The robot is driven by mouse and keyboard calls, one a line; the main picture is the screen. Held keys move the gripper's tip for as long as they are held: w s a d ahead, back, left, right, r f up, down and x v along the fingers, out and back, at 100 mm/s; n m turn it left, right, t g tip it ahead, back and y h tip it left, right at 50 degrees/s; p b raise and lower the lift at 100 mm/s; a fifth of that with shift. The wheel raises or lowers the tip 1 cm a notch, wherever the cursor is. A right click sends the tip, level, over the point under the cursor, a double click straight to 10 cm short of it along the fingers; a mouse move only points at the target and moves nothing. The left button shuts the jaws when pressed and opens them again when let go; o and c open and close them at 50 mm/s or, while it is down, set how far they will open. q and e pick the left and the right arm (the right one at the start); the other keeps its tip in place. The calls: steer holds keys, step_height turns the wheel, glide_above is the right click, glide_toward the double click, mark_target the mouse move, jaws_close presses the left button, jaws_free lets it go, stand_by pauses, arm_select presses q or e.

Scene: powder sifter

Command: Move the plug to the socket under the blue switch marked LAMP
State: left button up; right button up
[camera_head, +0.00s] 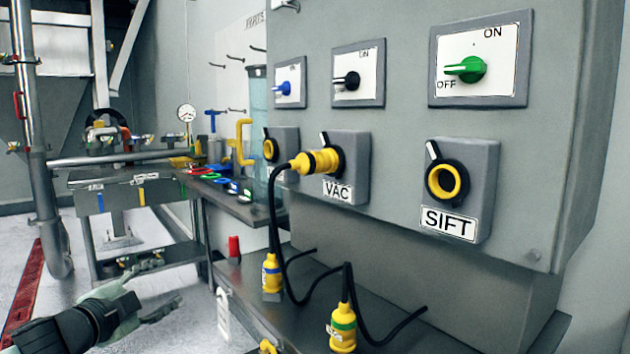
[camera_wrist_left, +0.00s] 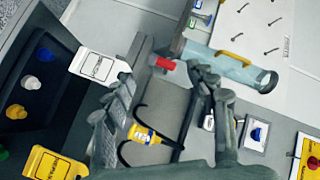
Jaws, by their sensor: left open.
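The blue switch (camera_head: 287,88) is at the left of the grey panel; its label is too small to read. Below it is a socket (camera_head: 281,150) with a yellow ring, its label mostly hidden. A yellow plug (camera_head: 316,162) with a black cable sits in the VAC socket (camera_head: 349,185). Two more yellow plugs are on the ledge below: one with a blue band (camera_head: 271,273), one with a green band (camera_head: 342,328). My left gripper (camera_head: 160,288) is open and empty, left of the ledge. In the left wrist view, the blue-banded plug (camera_wrist_left: 144,134) shows between the fingers. My right gripper is not visible.
The SIFT socket (camera_head: 447,183) is empty, under a green switch (camera_head: 465,68). A black switch (camera_head: 347,81) is above VAC. A red object (camera_head: 234,246) and a white tag (camera_head: 223,313) are by the ledge's left end. A side bench (camera_head: 238,207) holds coloured items.

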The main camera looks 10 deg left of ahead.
arm_select(q)
steer(key=w+d+r+m+t+h, duration=0.1)
steer(key=d+r+m+h, duration=0.3)
steer(key=r, duration=0.4)
steer(key=w+d+r+m+h, duration=0.1)
steer(key=d+r+m+h, duration=0.15)
steer(key=d+r, duration=0.5)
steer(key=m+g+h+p, duration=0.1)
steer(key=m+g+h, duration=0.2)
steer(key=m+h, duration=0.4)
glide_toward(290, 166)
steer(key=shift+m+y, duration=0.45)
steer(key=shift+y, duration=0.2)
steer(key=x, duration=0.5)
steer(key=shift+d+r, duration=0.35)
steer(key=shift+r, duration=0.05)
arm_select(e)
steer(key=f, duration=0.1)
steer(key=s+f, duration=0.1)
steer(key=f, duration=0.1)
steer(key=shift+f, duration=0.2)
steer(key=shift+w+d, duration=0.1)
